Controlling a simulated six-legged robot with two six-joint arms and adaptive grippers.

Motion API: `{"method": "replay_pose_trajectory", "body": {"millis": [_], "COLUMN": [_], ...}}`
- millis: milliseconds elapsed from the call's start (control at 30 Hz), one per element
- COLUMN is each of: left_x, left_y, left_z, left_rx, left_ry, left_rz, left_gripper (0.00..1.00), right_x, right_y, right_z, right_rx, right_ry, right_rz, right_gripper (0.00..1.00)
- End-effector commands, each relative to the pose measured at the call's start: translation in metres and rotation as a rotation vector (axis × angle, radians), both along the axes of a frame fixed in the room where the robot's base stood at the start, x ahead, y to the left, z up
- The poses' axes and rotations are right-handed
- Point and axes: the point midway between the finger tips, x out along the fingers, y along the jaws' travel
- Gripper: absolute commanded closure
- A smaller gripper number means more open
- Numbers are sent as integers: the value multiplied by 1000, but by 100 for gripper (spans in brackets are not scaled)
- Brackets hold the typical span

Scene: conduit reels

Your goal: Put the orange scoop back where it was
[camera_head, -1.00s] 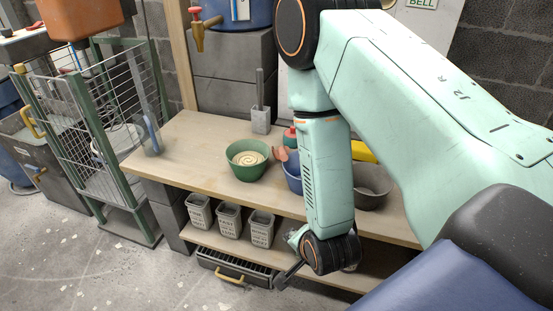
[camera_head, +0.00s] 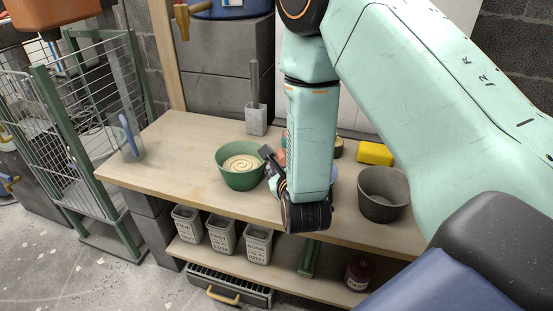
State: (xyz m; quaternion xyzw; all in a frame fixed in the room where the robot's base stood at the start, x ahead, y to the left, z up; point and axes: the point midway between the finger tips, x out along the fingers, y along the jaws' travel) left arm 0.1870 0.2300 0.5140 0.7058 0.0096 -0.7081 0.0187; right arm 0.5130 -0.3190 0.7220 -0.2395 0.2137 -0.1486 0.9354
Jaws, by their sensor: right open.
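A salmon-orange piece, which looks like part of the orange scoop (camera_head: 281,158), shows just behind my right gripper (camera_head: 269,166). Most of it is hidden by my gripper and forearm, so I cannot tell how it rests. A blue bowl (camera_head: 335,172) stands behind my forearm, with only a sliver of its rim in sight. My right gripper is open, over the bench between the green bowl (camera_head: 241,178) and the hidden blue bowl. The green bowl holds a pale swirled content. My left gripper is not in view.
A dark grey bowl (camera_head: 383,194) and a yellow block (camera_head: 375,153) stand right of my forearm. A grey holder (camera_head: 256,120) stands at the back. A blue-handled tool (camera_head: 129,135) is at the left end.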

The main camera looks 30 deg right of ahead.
Motion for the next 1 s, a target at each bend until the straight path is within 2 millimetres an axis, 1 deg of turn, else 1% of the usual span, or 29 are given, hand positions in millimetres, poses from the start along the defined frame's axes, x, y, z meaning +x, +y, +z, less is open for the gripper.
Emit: {"method": "replay_pose_trajectory", "body": {"millis": [167, 300, 400, 533, 733, 767, 1000], "left_x": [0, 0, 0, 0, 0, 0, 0], "left_y": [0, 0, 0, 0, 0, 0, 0], "left_z": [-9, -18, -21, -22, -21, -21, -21], "left_rx": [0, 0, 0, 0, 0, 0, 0], "left_ry": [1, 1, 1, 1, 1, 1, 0], "left_rz": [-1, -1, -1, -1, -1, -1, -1], "left_gripper": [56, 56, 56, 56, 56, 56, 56], "right_x": [15, 32, 43, 51, 52, 52, 53], "right_y": [-9, -19, -23, -25, -26, -26, -26], "right_z": [-9, -18, -21, -23, -22, -22, -22], "right_rx": [0, 0, -2, -1, -1, -1, -2], "right_ry": [-1, -1, 1, 2, 4, 4, 4], "right_rz": [-2, -2, 1, 1, 2, 2, 2], "right_gripper": [50, 50, 50, 50, 50, 52, 73]}}
